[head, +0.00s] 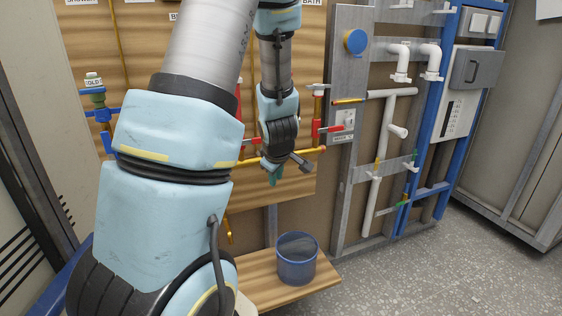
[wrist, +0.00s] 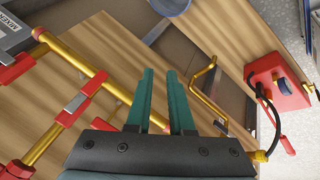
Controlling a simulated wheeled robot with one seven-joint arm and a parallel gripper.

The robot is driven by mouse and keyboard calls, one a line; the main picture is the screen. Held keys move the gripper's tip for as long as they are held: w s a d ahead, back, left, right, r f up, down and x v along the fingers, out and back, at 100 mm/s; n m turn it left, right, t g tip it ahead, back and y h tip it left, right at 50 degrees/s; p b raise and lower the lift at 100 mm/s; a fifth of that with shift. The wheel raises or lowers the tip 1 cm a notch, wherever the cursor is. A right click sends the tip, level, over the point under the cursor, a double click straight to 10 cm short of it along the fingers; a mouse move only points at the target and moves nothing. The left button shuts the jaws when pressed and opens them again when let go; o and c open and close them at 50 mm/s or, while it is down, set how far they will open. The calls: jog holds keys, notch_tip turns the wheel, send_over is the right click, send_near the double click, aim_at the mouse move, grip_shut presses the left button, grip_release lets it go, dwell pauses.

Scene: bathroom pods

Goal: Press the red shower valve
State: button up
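Red valve parts on brass pipe show at the right of the wood panel in the head view (head: 318,128). In the wrist view, a red valve with a grey handle (wrist: 78,100) is left of my gripper, with more red fittings (wrist: 15,170) at the lower left. Another red piece (head: 238,90) is mostly hidden behind my arm. I cannot tell which of these is the shower valve. My gripper (wrist: 160,78) has two green fingers, parted and empty, apart from the valves. In the head view my gripper (head: 274,176) hangs by the panel, below the brass pipe.
A red box with a black cable (wrist: 278,84) and a bent brass spout (wrist: 204,88) are to the right in the wrist view. A bucket (head: 297,262) stands on a wooden shelf (head: 262,285). White pipes (head: 382,150) and a blue frame (head: 424,130) stand further right.

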jog(key=w+f+n+t+y, duration=0.1)
jog(key=w+n, duration=0.1)
jog(key=w+d+f+n+t+y+b, duration=0.1)
jog(key=w+n, duration=0.1)
jog(key=w+f+n+t+y, duration=0.1)
jog(key=w+f+n+y, duration=0.1)
jog(key=n, duration=0.1)
jog(key=shift+w+d+t, duration=0.3)
jog(key=shift+d, duration=0.1)
grip_shut()
jog(key=shift+s+d+r+n+t+y+b, duration=0.25)
jog(key=shift+d+r+n+t+y, duration=0.3)
jog(key=shift+n+y, duration=0.8)
jog(key=shift+s+d+r+n+t+y+b, duration=0.15)
jog(key=shift+d+r+n+t+y+b, duration=0.2)
jog(key=shift+n+t+y, duration=0.95)
jog(key=shift+s+d+r+n+t+y+b, duration=0.2)
jog(key=shift+d+r+n+y+b, duration=0.25)
jog(key=shift+n+y, duration=0.9)
jog(key=shift+d+f+n+h, duration=0.1)
jog(key=shift+f+n+h, duration=0.05)
jog(key=shift+n+h, duration=0.25)
